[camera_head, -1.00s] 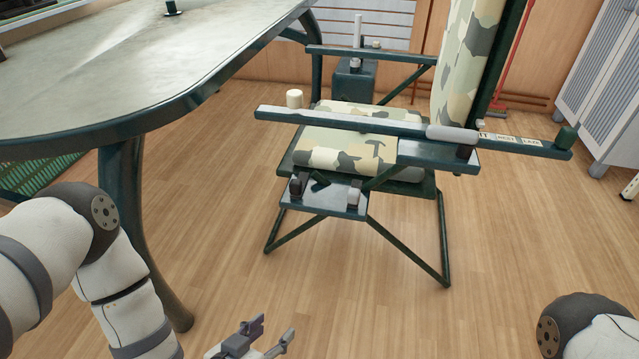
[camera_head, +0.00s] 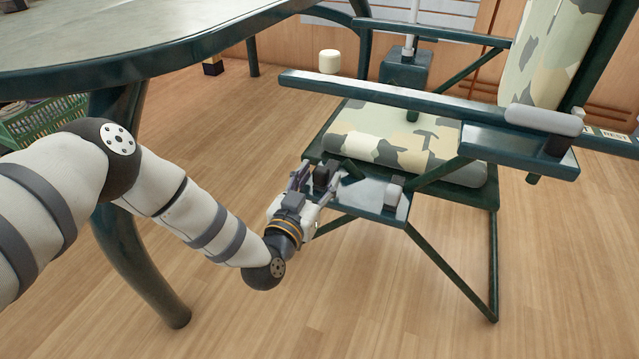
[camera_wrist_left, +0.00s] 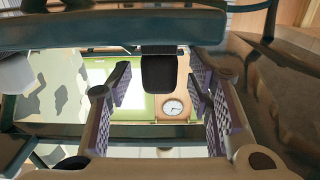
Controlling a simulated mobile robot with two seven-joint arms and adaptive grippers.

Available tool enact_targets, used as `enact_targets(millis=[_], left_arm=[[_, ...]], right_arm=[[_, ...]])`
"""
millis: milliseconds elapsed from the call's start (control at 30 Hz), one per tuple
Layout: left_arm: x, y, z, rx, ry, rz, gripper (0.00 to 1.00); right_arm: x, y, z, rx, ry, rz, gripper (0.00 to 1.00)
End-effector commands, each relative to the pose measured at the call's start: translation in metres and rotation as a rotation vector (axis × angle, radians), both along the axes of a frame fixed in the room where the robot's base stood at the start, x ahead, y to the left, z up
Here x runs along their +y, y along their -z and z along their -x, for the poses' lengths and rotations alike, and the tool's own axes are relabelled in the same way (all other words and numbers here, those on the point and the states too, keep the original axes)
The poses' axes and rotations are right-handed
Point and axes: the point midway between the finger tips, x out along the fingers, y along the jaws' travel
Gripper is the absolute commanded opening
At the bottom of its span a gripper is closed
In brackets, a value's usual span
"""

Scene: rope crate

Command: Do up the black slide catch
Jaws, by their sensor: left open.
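The black slide catch (camera_head: 324,172) is a small dark block at the left end of a shiny plate (camera_head: 373,197) in front of the camouflage chair seat. My left gripper (camera_head: 319,178) is open at that end, with one finger on each side of the block. In the left wrist view the dark block (camera_wrist_left: 159,72) is between the two open finger pads (camera_wrist_left: 160,100), with a gap on both sides. I cannot tell how far the catch is slid. My right gripper is out of view.
Open floor lies in front.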

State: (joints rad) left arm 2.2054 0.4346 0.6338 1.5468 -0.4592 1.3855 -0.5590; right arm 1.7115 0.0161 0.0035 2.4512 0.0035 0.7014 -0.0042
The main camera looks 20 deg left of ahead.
Motion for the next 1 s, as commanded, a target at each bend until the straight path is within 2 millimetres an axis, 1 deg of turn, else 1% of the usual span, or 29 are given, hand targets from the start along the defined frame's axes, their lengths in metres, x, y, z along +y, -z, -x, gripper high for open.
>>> enact_targets(millis=[233, 267, 300, 367, 400, 433, 467, 667, 900, 1000], left_arm=[[0.000, -0.001, -0.002, 0.000, 0.001, 0.000, 0.47], [0.000, -0.001, -0.002, 0.000, 0.001, 0.000, 0.42], [0.000, -0.001, -0.002, 0.001, 0.001, 0.000, 0.33], [0.000, -0.001, -0.001, 0.001, 0.001, 0.000, 0.19], [-0.001, -0.001, -0.001, 0.001, 0.001, 0.000, 0.10], [-0.001, -0.001, -0.001, 0.001, 0.001, 0.000, 0.04], [-0.001, -0.001, -0.001, 0.001, 0.001, 0.000, 0.00], [-0.001, 0.000, -0.002, 0.001, 0.001, 0.000, 0.00], [-0.002, 0.002, -0.032, 0.001, 0.002, -0.001, 0.00], [-0.002, 0.001, -0.036, 0.002, 0.002, -0.001, 0.00]], right_arm=[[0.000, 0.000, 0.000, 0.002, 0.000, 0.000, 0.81], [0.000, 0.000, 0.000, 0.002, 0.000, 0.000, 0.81], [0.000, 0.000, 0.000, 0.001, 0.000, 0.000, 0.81], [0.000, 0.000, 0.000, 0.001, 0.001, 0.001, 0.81], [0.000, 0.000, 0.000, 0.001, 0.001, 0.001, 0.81], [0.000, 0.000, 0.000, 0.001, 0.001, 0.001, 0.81], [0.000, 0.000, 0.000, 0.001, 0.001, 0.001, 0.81], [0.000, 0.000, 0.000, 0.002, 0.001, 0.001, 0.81], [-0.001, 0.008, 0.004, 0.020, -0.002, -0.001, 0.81], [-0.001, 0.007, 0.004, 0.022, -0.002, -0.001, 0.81]])
